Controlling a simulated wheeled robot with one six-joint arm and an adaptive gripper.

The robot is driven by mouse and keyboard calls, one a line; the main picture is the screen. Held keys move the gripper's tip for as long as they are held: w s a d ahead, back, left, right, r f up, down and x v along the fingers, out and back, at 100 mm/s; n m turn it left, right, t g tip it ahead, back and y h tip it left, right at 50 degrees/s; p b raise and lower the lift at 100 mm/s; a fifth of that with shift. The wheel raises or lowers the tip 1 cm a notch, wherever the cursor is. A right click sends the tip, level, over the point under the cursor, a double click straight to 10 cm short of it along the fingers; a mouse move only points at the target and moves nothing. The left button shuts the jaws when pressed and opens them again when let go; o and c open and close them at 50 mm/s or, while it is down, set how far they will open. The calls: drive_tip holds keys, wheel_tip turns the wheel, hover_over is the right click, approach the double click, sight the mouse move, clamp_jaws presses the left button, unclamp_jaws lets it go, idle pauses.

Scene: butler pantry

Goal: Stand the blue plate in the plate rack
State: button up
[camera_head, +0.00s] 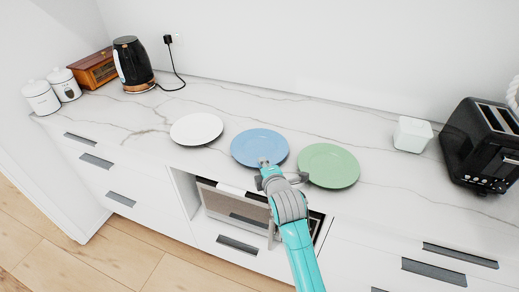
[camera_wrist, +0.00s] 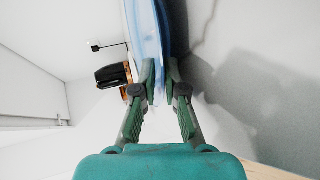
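The blue plate (camera_head: 260,147) appears flat at the middle of the marble counter, between a white plate and a green plate. My gripper (camera_head: 265,164) is at its front edge in the head view. In the wrist view the blue plate (camera_wrist: 148,28) shows nearly edge-on, with its rim between the fingertips of my gripper (camera_wrist: 160,78). The fingers are close together and look shut on the rim. Whether the plate is lifted off the counter is hard to tell. I see no plate rack in either view.
The white plate (camera_head: 196,128) lies left and the green plate (camera_head: 329,166) close on the right. A white container (camera_head: 412,134) and black toaster (camera_head: 482,146) stand at right. A black kettle (camera_head: 132,64), wooden box (camera_head: 94,69) and white canisters (camera_head: 42,97) stand at far left. The back counter is clear.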

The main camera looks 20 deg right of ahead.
clamp_jaws()
wheel_tip(320, 180, up, 10)
idle(0.7)
idle(0.6)
